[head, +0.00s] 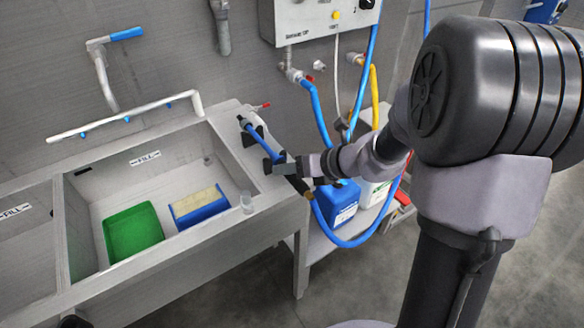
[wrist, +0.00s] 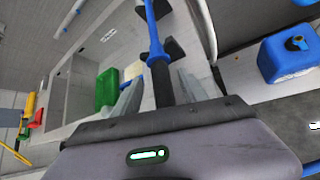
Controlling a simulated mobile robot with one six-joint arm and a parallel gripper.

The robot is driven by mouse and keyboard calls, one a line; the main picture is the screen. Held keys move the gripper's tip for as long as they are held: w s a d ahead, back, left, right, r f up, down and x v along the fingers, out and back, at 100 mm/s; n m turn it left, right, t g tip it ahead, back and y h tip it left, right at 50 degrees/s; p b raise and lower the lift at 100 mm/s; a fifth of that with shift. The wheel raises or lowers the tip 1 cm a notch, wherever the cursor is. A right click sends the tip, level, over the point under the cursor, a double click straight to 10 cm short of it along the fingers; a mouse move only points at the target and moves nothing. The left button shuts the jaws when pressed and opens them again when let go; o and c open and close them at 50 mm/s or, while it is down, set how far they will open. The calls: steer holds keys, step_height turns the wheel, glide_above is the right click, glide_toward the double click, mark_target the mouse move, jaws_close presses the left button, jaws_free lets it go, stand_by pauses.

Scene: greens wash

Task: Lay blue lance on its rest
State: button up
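The blue lance (head: 260,143) lies along the right rim of the sink, with a dark handle at its near end. Its shaft runs through the black rest brackets (head: 251,136) and appears to lie in them. In the wrist view the lance (wrist: 154,32) points away from me past a black bracket (wrist: 174,48). My gripper (head: 289,168) is at the handle end. In the wrist view my gripper (wrist: 160,88) has its fingers apart on either side of the dark handle, with gaps visible. A blue hose (head: 330,232) loops from the handle.
The sink (head: 172,125) holds a green bin (head: 133,232) and a blue tray with a yellow block (head: 200,206). A blue jug (head: 338,203) and a white jug (head: 374,191) stand right of the sink, near the hoses.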

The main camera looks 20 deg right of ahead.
steer(key=p+v, duration=0.7)
steer(key=v, duration=1)
steer(key=shift+d+p, duration=0.2)
steer(key=shift+p, duration=0.1)
steer(key=s+a+r+n+g+h, duration=0.1)
steer(key=s+a+r+n, duration=0.3)
steer(key=n, duration=1.1)
steer(key=s+a+r+n+g+h, duration=0.1)
steer(key=s+a+r+n+h, duration=0.2)
steer(key=s+a+n, duration=0.6)
steer(key=s+r+n, duration=0.1)
steer(key=n, duration=0.5)
steer(key=shift+s+b, duration=0.3)
steer(key=shift+c, duration=0.2)
